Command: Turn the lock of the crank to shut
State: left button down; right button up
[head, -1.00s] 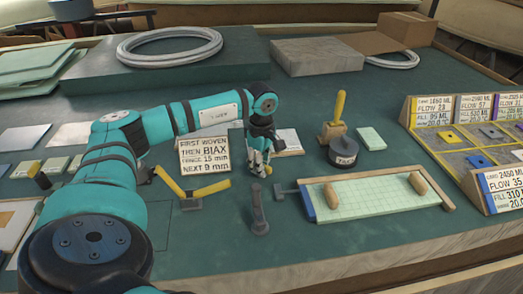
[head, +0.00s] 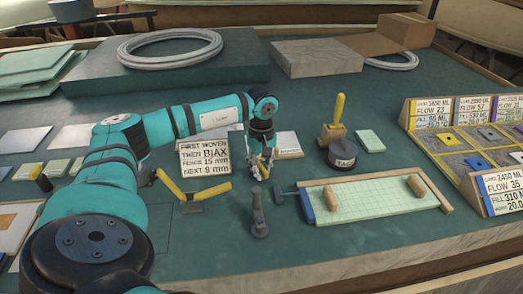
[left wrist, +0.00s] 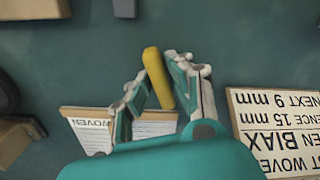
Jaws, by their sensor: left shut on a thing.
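My left gripper (head: 262,172) is shut on a yellow rounded handle (left wrist: 158,78), which stands between its fingers in the left wrist view. In the head view the fingers hide most of this handle, and what it belongs to is hidden. A grey upright lever-like piece (head: 258,214) stands on the table just in front of the gripper, apart from it. I cannot tell which part is the lock of the crank. My right gripper is not in view.
A tool with two yellow arms (head: 190,188) lies left of the gripper. A lettered sign (head: 204,156) stands behind it. A gridded board (head: 360,204) with wooden grips lies right, near a dark round weight (head: 343,154). The table in front is mostly clear.

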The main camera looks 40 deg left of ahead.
pick_arm(q)
jog(key=shift+m, duration=1.4)
jog(key=c, duration=1.2)
grip_release()
jog(key=shift+r, duration=0.1)
